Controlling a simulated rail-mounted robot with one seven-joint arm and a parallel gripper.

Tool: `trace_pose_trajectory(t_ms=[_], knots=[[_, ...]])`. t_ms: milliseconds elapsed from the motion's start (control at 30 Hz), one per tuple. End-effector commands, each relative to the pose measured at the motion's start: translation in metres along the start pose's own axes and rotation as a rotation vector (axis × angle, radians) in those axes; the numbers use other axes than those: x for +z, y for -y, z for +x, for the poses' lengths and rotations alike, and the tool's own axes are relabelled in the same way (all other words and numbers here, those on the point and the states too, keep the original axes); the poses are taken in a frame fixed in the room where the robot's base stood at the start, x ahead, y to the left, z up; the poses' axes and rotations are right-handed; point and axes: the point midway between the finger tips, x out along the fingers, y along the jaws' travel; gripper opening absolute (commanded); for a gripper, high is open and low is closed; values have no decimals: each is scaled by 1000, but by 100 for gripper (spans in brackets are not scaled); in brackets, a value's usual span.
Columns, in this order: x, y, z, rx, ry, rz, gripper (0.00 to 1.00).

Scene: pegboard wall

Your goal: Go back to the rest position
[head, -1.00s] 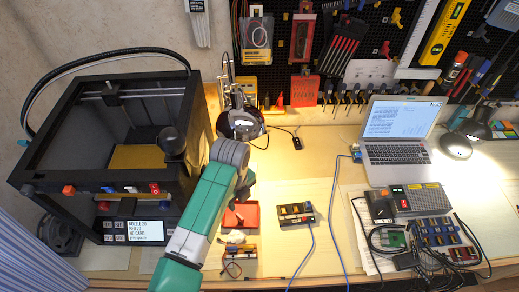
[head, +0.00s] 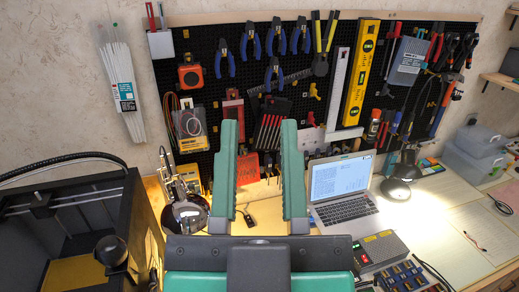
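My gripper (head: 258,165) is in the middle of the head view, in front of the pegboard. Its two green fingers point up and stand wide apart. Nothing is between the fingers; through the gap I see the pegboard and part of the workbench behind. The gripper's dark palm and green body fill the bottom centre and hide the middle of the bench.
The pegboard (head: 215,72) carries pliers, a yellow level (head: 360,75) and other tools. A 3D printer (head: 75,225) stands at left. A laptop (head: 342,190), a lit desk lamp (head: 397,186) and a grey device (head: 385,249) are right of my gripper.

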Motion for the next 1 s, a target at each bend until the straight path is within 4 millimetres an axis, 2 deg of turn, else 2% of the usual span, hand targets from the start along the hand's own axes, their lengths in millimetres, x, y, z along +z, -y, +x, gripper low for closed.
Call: trace_pose_trajectory(t_ms=[267,367,467,800,900,1000], knots=[[1,0,1,1,3,1,30],[-18,0,14,1,3,3,30],[-49,0,36,1,4,5,30],[-193,1,137,-4,6,18,30],[-219,1,155,-5,7,21,30],[-224,1,159,-5,8,22,30]])
